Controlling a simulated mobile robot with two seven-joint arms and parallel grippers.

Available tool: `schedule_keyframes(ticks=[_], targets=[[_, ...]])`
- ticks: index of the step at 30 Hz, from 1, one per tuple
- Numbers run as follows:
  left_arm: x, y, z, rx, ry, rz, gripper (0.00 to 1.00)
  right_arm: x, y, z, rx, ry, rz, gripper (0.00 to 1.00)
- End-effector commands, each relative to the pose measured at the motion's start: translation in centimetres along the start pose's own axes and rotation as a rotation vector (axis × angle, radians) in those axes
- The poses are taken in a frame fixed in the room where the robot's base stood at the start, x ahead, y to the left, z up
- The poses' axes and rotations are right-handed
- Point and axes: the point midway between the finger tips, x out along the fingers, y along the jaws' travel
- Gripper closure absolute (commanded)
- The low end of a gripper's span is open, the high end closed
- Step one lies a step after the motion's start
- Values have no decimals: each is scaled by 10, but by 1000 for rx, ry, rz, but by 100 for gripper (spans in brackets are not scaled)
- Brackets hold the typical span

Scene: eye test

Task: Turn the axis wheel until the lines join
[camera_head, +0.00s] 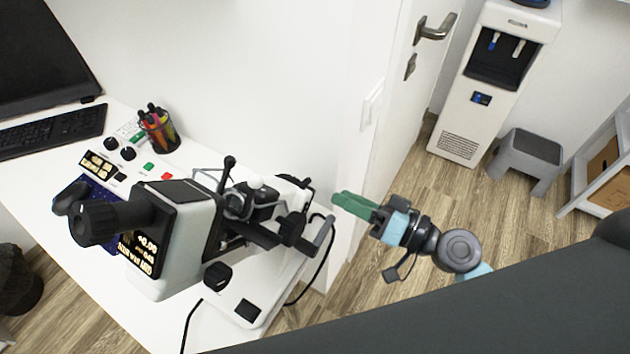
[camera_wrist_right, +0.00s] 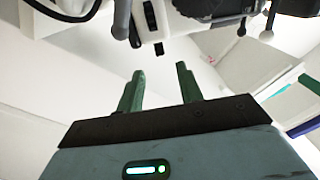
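The white and black eye-test device (camera_head: 185,240) stands on the white desk, with a lit display (camera_head: 143,255) on its side. A large ribbed black cylinder (camera_head: 98,222) sticks out of its left end, and a black knob (camera_head: 217,275) sits low on its base. I cannot tell which part is the axis wheel, and the lines are not visible. My right gripper (camera_head: 338,200) has green fingers, open and empty, to the right of the device and apart from it. The fingers also show spread in the right wrist view (camera_wrist_right: 160,72), below the device's parts. My left gripper is not in view.
A control panel (camera_head: 118,160), pen cup (camera_head: 158,130), keyboard (camera_head: 52,131) and monitor (camera_head: 42,55) are on the desk. Black cables hang near the device's base. A white door (camera_head: 385,130), water dispenser (camera_head: 490,80) and grey stool (camera_head: 527,158) stand beyond the desk's right side.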

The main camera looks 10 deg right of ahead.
Motion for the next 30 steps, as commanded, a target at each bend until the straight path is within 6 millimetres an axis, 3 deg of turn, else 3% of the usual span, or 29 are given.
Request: schedule_keyframes(ticks=[15, 28, 30], targets=[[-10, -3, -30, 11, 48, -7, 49, 66, -2, -3, -1, 4, 0, 64], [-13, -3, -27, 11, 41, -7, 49, 76, 0, 0, 0, 0, 2, 64], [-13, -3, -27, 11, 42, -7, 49, 76, 0, 0, 0, 0, 2, 72]])
